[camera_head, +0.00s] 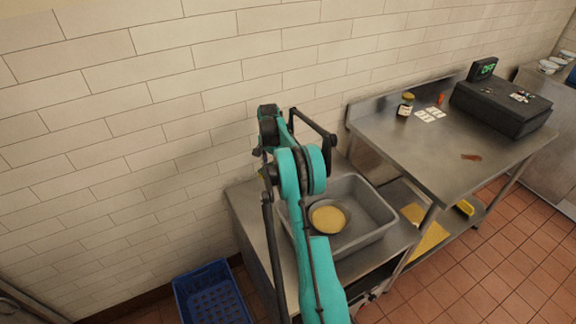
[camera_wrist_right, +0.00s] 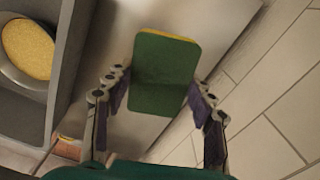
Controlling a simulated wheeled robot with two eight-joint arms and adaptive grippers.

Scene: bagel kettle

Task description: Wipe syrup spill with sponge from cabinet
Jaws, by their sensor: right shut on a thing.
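The sponge (camera_wrist_right: 165,75), green with a thin yellow edge, is between the two fingers of my right gripper (camera_wrist_right: 159,84) in the right wrist view. The gripper is shut on it, over the steel counter's left part near the wall. In the head view my right arm crosses the middle, and the arm mostly hides the gripper and the sponge. A small reddish-brown syrup spill (camera_head: 471,157) lies on the higher steel table (camera_head: 440,165) at the right, well apart from my gripper. My left gripper is not in view. I cannot make out a cabinet.
A grey tub (camera_head: 375,224) holding a round pan with yellow contents (camera_head: 328,218) stands on the lower counter (camera_head: 246,205). A blue crate (camera_head: 210,294) is on the floor.

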